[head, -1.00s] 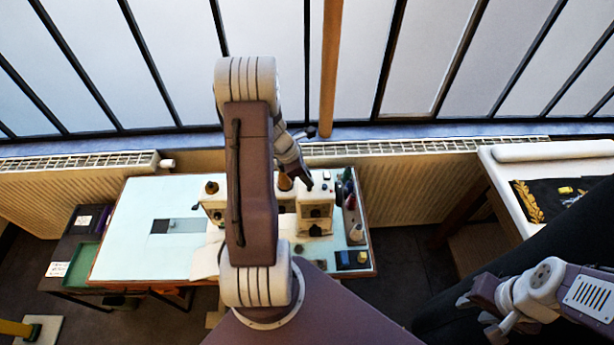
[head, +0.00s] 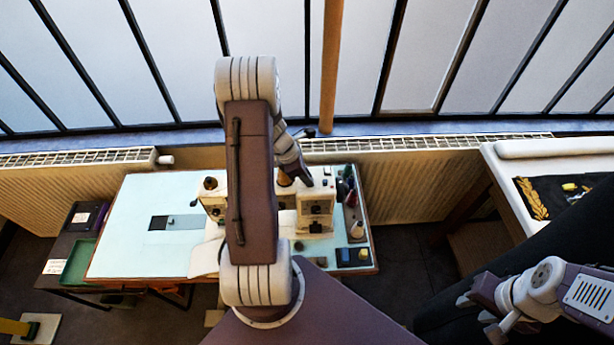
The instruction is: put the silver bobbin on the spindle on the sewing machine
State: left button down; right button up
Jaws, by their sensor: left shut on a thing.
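The cream sewing machine (head: 316,208) stands on the pale blue table, partly hidden behind my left arm. My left gripper (head: 307,182) is over the right end of the machine, close to its top. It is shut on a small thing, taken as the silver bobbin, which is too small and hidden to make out. The spindle cannot be made out from here. My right gripper (head: 474,312) is at the lower right, away from the table, with its fingers apart and nothing seen between them.
The pale blue table (head: 135,240) has free room on its left. Thread spools and small items stand at its right edge, with a dark blue box (head: 353,256) at the front right corner. A green tray (head: 78,262) is at the left. A white table (head: 495,165) with dark cloth stands right.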

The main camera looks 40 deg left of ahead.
pick_arm(q)
jog(key=c, duration=1.2)
grip_release()
jog(key=v, duration=0.9)
jog(key=shift+s, duration=0.1)
